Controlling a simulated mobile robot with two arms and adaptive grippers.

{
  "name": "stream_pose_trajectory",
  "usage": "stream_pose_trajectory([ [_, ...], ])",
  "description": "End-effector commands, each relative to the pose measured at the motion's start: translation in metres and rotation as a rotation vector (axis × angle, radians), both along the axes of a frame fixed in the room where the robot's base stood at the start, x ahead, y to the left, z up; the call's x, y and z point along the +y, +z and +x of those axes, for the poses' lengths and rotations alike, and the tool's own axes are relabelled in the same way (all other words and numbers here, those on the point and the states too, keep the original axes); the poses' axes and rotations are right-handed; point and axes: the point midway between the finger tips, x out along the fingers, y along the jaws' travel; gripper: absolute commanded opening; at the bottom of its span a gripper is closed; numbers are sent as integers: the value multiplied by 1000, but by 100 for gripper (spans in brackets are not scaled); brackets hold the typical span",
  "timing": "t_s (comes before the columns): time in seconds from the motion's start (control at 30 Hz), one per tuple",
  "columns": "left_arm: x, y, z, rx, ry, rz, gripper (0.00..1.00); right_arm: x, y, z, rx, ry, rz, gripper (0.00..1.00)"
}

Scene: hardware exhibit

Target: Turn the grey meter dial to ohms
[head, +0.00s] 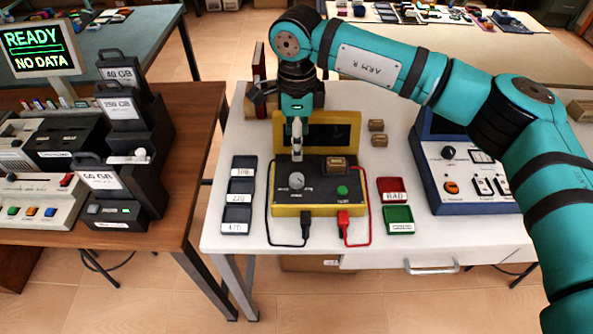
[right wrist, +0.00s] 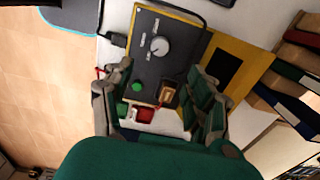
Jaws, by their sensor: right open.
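The meter (head: 318,194) is a yellow box with a dark top panel on the white table. Its grey dial (head: 296,180) is a round knob on the panel's left part, with small labels around it too small to read. The dial also shows in the right wrist view (right wrist: 160,46), uncovered. My right gripper (head: 297,152) hangs above the back of the panel, behind and above the dial, apart from it. In the right wrist view its fingers (right wrist: 158,100) are spread wide with nothing between them touching. My left gripper is not in view.
A green button (head: 342,190) and a brown block (head: 335,164) sit on the panel. Black and red leads (head: 343,224) hang in front. Dark trays (head: 238,195) stand left; red (head: 392,189) and green (head: 397,219) trays right. A blue instrument (head: 465,175) stands farther right.

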Motion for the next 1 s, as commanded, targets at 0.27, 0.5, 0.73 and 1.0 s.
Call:
stream_pose_trajectory([
  [0.27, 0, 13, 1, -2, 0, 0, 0, 0, -61, -2, 6, -1, 0, 57],
  [0.5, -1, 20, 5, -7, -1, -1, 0, 1, -102, -1, 4, 0, 2, 57],
  [0.73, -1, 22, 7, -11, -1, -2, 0, 1, -118, 0, 1, 0, 3, 57],
  [1.0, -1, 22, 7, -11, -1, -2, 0, 1, -119, 0, 1, 0, 3, 56],
])
